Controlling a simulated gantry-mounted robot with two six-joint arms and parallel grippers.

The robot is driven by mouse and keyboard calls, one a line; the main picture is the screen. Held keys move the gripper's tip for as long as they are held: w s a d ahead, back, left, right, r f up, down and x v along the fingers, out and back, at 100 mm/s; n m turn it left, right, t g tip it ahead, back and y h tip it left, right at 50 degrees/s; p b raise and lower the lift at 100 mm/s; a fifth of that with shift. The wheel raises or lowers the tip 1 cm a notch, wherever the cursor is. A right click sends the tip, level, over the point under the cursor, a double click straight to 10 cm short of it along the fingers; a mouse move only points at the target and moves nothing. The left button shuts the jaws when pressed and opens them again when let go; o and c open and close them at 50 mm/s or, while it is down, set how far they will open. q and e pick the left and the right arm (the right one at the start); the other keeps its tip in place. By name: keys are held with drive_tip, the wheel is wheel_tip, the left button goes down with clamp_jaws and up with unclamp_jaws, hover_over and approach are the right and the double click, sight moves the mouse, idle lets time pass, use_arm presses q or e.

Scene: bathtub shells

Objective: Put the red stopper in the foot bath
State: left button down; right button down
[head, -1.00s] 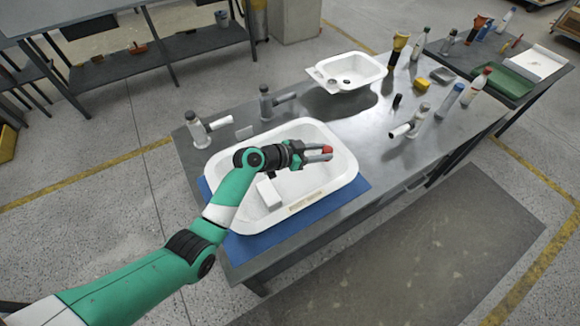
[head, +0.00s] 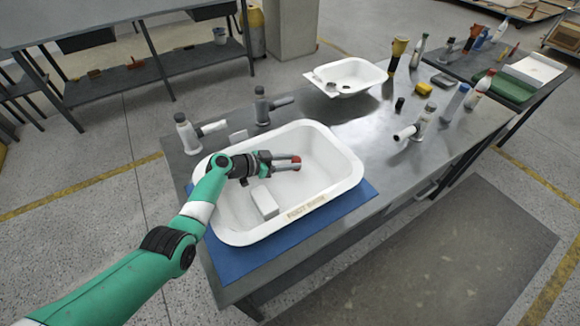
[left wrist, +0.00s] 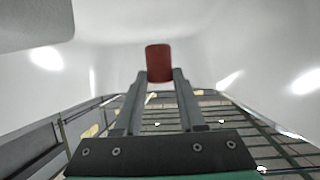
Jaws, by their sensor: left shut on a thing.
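My left gripper (head: 296,163) is shut on the red stopper (head: 296,160) at its fingertips. In the left wrist view the stopper (left wrist: 159,63) shows between the two finger ends, with white walls around it. The foot bath (head: 240,237) is the large white tub with lettering on its front rim, lying on a blue mat (head: 350,206). In the head view the gripper and stopper appear over the inside of this tub; the exact height above its floor I cannot tell. My right gripper is not in view.
A white block (head: 264,202) is inside the foot bath. A smaller white basin (head: 352,73) lies at the back of the table. Grey taps (head: 187,134) stand behind the bath and another tap (head: 420,124) stands at its right. Several bottles stand at the far right.

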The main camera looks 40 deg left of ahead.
use_arm(q)
drive_tip(key=shift+w+r, duration=0.1)
drive_tip(key=shift+r, duration=0.05)
drive_tip(key=shift+f+b, duration=0.6)
drive_tip(key=shift+f, duration=0.05)
drive_tip(key=c, duration=0.5)
unclamp_jaws()
drive_tip(key=r+p, duration=0.1)
drive_tip(key=p, duration=0.1)
drive_tip(key=s+r+p, duration=0.1)
drive_tip(key=r+p, duration=0.1)
drive_tip(key=shift+s+a, duration=0.1)
drive_tip(key=shift+a, duration=0.1)
drive_tip(key=p+v, duration=0.3)
drive_tip(key=p, duration=0.1)
drive_tip(key=f+p+v, duration=0.1)
drive_tip(key=p+v, duration=0.1)
drive_tip(key=p, duration=0.3)
drive_tip(key=shift+s+a+r, duration=0.1)
drive_tip(key=shift+s+a, duration=0.05)
drive_tip(key=shift+s, duration=0.45)
